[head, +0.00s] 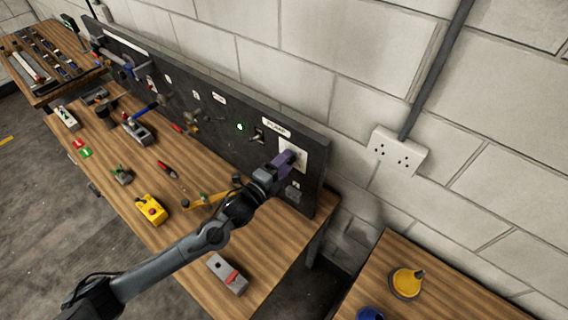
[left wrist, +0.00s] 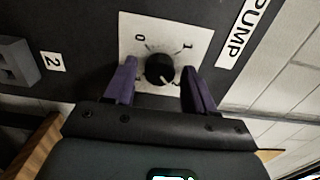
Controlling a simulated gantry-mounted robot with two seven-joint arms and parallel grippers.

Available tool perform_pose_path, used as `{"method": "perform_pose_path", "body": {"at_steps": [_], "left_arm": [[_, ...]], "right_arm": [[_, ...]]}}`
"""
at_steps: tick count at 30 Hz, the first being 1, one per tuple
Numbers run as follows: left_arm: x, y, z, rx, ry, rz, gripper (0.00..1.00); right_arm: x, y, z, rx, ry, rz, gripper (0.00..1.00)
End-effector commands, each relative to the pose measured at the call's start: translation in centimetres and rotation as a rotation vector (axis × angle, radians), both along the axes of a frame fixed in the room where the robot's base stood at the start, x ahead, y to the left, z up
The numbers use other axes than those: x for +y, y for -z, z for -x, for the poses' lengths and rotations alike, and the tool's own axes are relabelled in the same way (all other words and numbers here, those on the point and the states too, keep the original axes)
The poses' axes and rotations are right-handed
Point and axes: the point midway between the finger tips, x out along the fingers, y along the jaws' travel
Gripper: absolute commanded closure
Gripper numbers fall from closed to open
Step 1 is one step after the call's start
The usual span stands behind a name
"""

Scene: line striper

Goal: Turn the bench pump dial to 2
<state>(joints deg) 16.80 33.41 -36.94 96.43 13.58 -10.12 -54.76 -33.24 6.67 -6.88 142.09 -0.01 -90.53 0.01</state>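The pump dial is a round black knob (left wrist: 159,69) on a white square plate (left wrist: 205,40) with the marks 0 and 1 showing. A pale line shows at the knob's lower right edge. In the head view the plate (head: 299,149) is at the right end of the dark back panel, partly covered by my gripper. My left gripper (head: 287,158) has purple fingers, pointing at the plate. In the left wrist view the left gripper (left wrist: 160,85) is open, with one finger on each side of the knob and gaps between. The lower part of the plate is hidden. My right gripper is out of view.
A PUMP label (head: 276,127) is beside the plate.

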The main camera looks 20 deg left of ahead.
Motion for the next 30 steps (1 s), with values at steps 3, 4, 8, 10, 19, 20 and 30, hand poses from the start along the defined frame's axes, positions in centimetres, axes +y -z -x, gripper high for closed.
{"method": "perform_pose_path", "body": {"at_steps": [3, 4, 8, 10, 19, 20, 30], "left_arm": [[0.0, 0.0, 0.0, 0.0, 0.0, 0.0, 0.39], [0.0, 0.0, 0.0, 0.0, 0.0, 0.0, 0.39], [0.0, 0.0, 0.0, 0.0, 0.0, 0.001, 0.39], [0.0, 0.1, 0.1, 0.0, 0.0, 0.0, 0.39], [1.0, 0.3, 3.2, 0.003, 0.001, -0.002, 0.39], [1.2, 0.4, 3.7, 0.003, 0.001, -0.001, 0.39], [2.8, 0.3, 8.8, 0.003, 0.0, -0.002, 0.39]], "right_arm": [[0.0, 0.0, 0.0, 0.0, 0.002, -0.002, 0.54], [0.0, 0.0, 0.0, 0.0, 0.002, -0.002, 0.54], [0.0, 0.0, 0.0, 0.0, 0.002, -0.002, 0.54], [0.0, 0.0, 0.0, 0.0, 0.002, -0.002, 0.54], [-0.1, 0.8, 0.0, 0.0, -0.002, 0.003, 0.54], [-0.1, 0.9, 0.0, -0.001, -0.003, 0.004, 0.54], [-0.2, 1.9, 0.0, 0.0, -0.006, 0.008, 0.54]]}}
